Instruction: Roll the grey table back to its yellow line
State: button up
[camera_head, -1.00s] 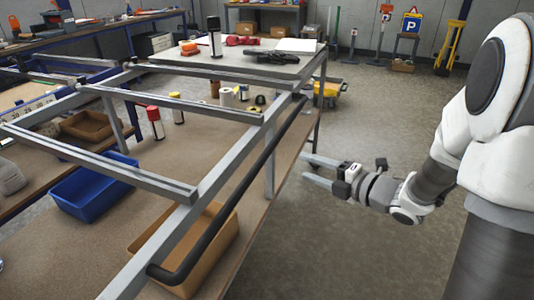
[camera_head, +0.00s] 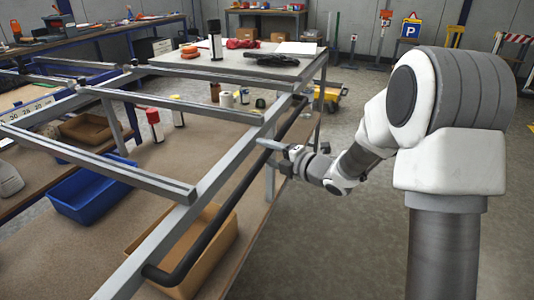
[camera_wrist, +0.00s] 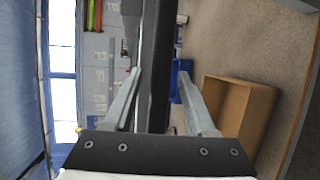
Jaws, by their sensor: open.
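The grey table (camera_head: 205,193) fills the left and middle of the head view. It has an open metal top frame, a grey top panel (camera_head: 240,67) at the far end and a brown lower shelf (camera_head: 150,205). A black handle bar (camera_head: 232,200) runs along its right side. My gripper (camera_head: 271,149) is open at this bar, near its far part. In the wrist view, the dark bar (camera_wrist: 157,45) passes between the two spread fingers. I cannot tell whether either finger touches it. A small yellow floor mark (camera_head: 531,128) shows at the right edge; I cannot tell if it is the line.
The lower shelf holds a blue bin (camera_head: 90,190), a cardboard box (camera_head: 190,250) and several small bottles and rolls. A yellow cart (camera_head: 328,95) stands beyond the table. Sign posts, including a blue P sign (camera_head: 411,29), line the back wall. The floor right of the table is mostly clear.

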jog(key=shift+c, duration=0.4)
grip_shut()
dwell(0.9)
